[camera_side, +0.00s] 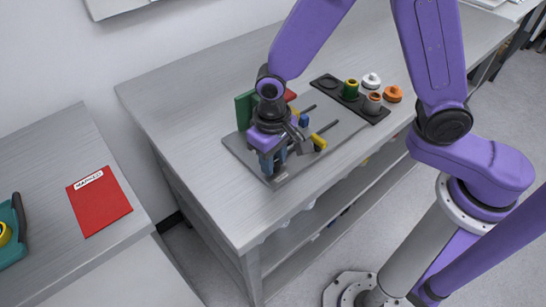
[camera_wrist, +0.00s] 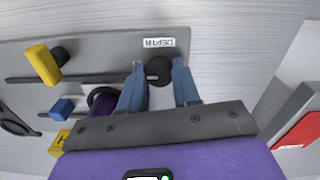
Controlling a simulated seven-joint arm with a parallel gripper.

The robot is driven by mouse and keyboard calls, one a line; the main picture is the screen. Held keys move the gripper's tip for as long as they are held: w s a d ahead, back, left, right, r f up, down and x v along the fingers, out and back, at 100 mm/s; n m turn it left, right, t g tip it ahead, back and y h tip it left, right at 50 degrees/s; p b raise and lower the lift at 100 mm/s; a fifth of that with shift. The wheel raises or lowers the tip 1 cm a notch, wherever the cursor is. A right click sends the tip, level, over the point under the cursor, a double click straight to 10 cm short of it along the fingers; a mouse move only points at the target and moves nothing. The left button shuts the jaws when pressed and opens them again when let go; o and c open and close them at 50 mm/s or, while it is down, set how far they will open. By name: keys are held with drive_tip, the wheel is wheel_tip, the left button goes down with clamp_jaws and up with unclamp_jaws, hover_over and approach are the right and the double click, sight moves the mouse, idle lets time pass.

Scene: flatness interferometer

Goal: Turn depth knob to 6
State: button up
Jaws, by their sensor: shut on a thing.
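The depth knob (camera_wrist: 158,71) is a dark round knob on the grey plate, beside a white label (camera_wrist: 159,42) that reads DEPTH upside down in the wrist view. My gripper (camera_wrist: 158,77) has its blue fingers on either side of the knob, shut on it. In the side view my gripper (camera_side: 272,165) points down at the near left corner of the grey plate (camera_side: 344,122), and the knob is hidden behind the fingers. The knob's scale and setting cannot be read.
A yellow handle (camera_wrist: 43,65) and a blue block (camera_wrist: 62,107) stand on the plate. A green upright block (camera_side: 244,108) is behind my gripper. A dark tray (camera_side: 328,83) holds coloured jars at the back. The bench's left part (camera_side: 170,110) is clear.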

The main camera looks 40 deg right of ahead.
drive_tip(key=o, duration=1.1)
drive_tip(key=shift+c, duration=0.2)
drive_tip(key=shift+r, duration=0.15)
wheel_tip(320, 180, up, 17)
drive_tip(key=shift+a, duration=0.15)
drive_tip(key=shift+r, duration=0.1)
drive_tip(key=s+d+f+n, duration=0.2)
drive_tip(key=s+d+n, duration=0.3)
drive_tip(key=s+d, duration=0.4)
drive_tip(key=s+d+f+n, duration=0.3)
drive_tip(key=s+d+n, duration=0.3)
drive_tip(key=s+d, duration=0.3)
drive_tip(key=shift+s+f+y, duration=0.15)
drive_tip(key=shift+f+y, duration=0.15)
